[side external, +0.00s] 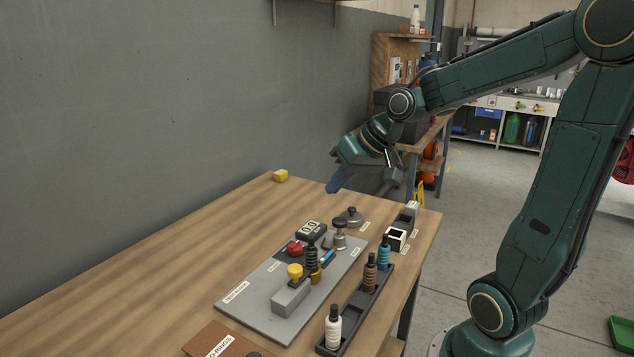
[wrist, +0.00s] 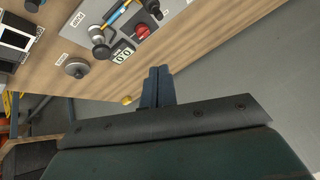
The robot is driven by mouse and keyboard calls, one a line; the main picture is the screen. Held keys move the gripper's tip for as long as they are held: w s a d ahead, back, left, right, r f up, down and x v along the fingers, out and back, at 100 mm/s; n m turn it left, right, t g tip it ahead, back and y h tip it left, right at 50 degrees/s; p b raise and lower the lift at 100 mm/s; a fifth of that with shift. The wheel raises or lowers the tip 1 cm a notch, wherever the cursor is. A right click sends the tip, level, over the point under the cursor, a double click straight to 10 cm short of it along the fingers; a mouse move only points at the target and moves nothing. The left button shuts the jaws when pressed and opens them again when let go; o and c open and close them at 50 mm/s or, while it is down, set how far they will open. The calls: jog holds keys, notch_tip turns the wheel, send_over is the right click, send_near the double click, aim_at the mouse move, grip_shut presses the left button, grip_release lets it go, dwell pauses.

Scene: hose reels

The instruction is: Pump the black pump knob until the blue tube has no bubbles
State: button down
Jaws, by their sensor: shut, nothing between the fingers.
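In the wrist view the fingers (wrist: 158,88) are pressed together.
The board carries a red knob (side external: 294,249), a display reading 0.0 (side external: 311,229), a yellow knob (side external: 295,271) and a metal post (side external: 339,236). Bottles stand in a black tray (side external: 351,316) at right. A yellow block (side external: 280,176) sits at the back. The table's left side is clear.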

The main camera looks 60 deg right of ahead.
aim_at(344, 220)
jog(key=w+d+f+m+t, duration=0.2)
jog(key=w+d+m, duration=0.1)
jog(key=d, duration=0.7)
jog(key=shift+w+d+f, duration=0.15)
jog(key=shift+d+f, duration=0.1)
jog(key=shift+d, duration=0.15)
jog(key=shift+f, duration=0.1)
jog(key=shift+f, duration=4.3)
